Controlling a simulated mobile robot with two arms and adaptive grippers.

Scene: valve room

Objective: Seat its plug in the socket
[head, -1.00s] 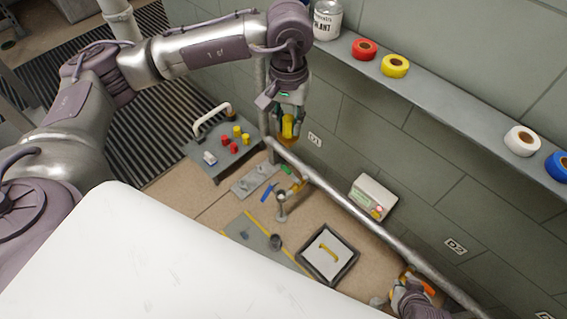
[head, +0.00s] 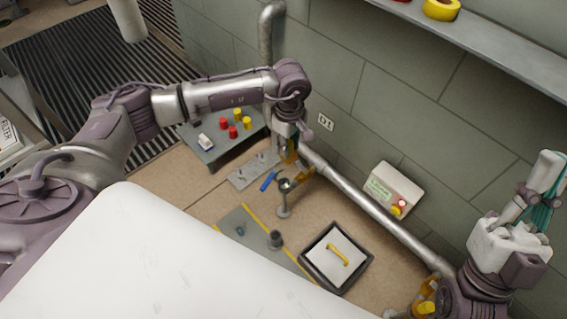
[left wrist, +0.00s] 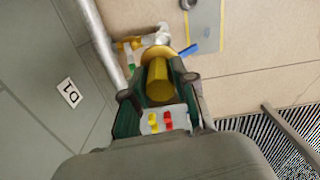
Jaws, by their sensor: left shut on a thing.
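My left gripper (head: 287,146) is shut on a yellow cylinder (left wrist: 158,82), seen between its fingers in the left wrist view. A tan round part shows just beyond the cylinder; I cannot tell if it belongs to it. In the head view the gripper hangs over the wall pipe, close to a grey upright stub with a round top (head: 284,188). I cannot tell which is the socket. My right gripper (head: 543,195) is at the right edge, and its jaws are unclear.
A pipe (head: 370,205) runs along the wall. A grey bench (head: 212,152) carries red and yellow pieces. A blue piece (head: 269,181) lies near the stub. A black-framed tray (head: 314,272) holds a white panel with a yellow handle. A wall box (head: 393,189) is above the pipe.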

